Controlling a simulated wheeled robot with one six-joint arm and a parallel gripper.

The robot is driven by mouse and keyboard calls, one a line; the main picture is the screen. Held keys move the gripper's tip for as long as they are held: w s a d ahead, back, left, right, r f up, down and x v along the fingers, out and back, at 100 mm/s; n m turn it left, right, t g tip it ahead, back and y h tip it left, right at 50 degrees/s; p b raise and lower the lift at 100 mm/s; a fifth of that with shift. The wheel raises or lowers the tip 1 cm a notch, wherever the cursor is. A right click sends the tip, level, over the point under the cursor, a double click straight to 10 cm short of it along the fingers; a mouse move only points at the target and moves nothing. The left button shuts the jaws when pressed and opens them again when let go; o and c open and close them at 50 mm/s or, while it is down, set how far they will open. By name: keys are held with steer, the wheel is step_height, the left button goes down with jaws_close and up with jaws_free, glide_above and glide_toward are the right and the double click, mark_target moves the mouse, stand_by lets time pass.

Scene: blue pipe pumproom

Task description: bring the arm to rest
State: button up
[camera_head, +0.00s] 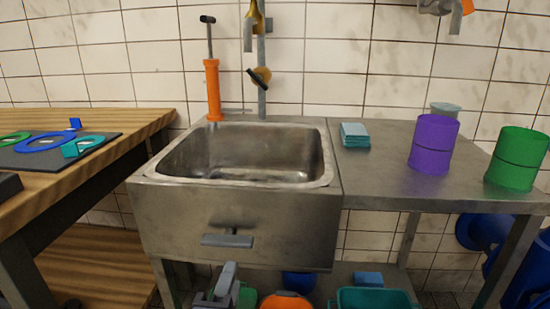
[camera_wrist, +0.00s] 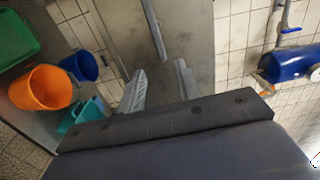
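My gripper (camera_wrist: 161,68) is open in the wrist view, its two grey fingers apart with nothing between them. Beyond the fingertips is the metal front of the sink unit (camera_wrist: 125,15), with a grey bar handle (camera_wrist: 153,30) standing off it. In the head view the handle (camera_head: 228,240) is on the front below the basin (camera_head: 250,155). A grey part at the bottom of the head view, below the handle, looks like my gripper (camera_head: 224,284); its fingers are not clear there.
A wooden table (camera_head: 150,122) with flat coloured rings stands left. An orange plunger-like tool (camera_head: 213,90) stands behind the basin. Purple (camera_head: 433,145) and green (camera_head: 517,160) cylinders and blue-green cloths (camera_head: 355,135) are on the right counter. Buckets (camera_wrist: 42,88) sit below.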

mark_target(241, 247)
steer(key=w+b, duration=0.1)
steer(key=w, duration=0.2)
steer(key=w+b, duration=0.1)
steer(key=w, duration=0.5)
steer(key=shift+w+d+b, duration=0.4)
